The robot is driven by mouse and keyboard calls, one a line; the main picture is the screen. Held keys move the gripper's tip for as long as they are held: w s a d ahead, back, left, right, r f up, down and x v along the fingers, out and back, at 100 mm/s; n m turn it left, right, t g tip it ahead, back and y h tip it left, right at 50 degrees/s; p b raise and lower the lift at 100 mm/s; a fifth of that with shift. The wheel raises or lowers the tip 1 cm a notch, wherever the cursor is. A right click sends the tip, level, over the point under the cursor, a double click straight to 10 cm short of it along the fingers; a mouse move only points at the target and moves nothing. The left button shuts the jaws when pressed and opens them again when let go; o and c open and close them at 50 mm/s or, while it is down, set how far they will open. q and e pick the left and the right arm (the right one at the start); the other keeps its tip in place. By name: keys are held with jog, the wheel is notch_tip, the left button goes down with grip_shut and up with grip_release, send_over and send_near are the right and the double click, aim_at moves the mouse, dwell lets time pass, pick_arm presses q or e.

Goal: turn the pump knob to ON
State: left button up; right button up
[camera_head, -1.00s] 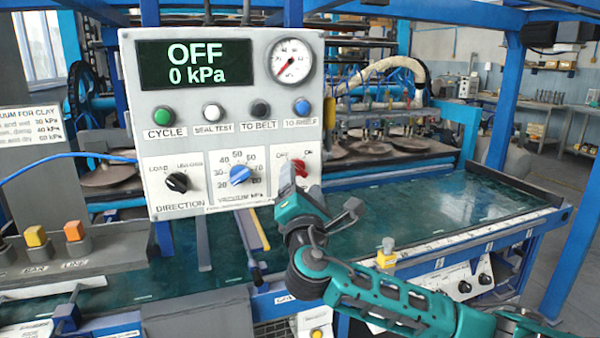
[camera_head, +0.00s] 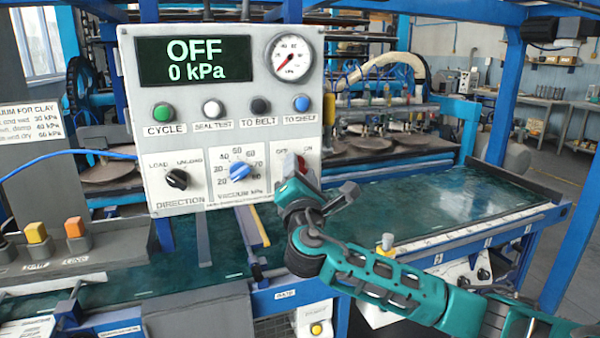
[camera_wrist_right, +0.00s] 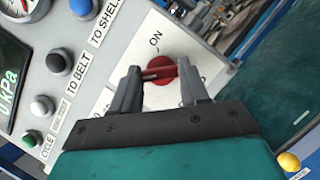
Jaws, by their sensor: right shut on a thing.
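The pump knob is red and sits at the lower right of the grey control panel (camera_head: 215,130), between OFF and ON marks. In the right wrist view the red knob (camera_wrist_right: 159,70) shows between the two fingers of my right gripper (camera_wrist_right: 161,82), which is shut on its raised grip. The ON label is just beyond the knob there. In the head view my right gripper (camera_head: 297,172) covers most of the knob. The display (camera_head: 195,62) reads OFF and 0 kPa, and the gauge (camera_head: 290,57) needle points to the lower left. My left gripper is not in view.
A blue vacuum knob (camera_head: 240,172) and a black direction knob (camera_head: 177,179) are left of the pump knob. Green, white, black and blue buttons line the row above. A green belt table (camera_head: 440,205) extends to the right below the panel.

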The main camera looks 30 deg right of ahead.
jog(key=shift+c, duration=1.4)
jog(key=shift+m, duration=0.4)
jog(key=shift+r+m+g+y, duration=0.15)
jog(key=shift+m+g+y, duration=0.6)
jog(key=shift+m, duration=1.95)
jog(key=shift+r+m+g+y, duration=0.1)
jog(key=shift+m+g+y, duration=0.2)
jog(key=shift+m+g, duration=1.6)
jog(key=shift+r+m+g+y, duration=0.15)
jog(key=shift+m+y, duration=0.4)
jog(key=shift+m, duration=2.95)
jog(key=o, duration=1.1)
jog(key=shift+c, duration=0.2)
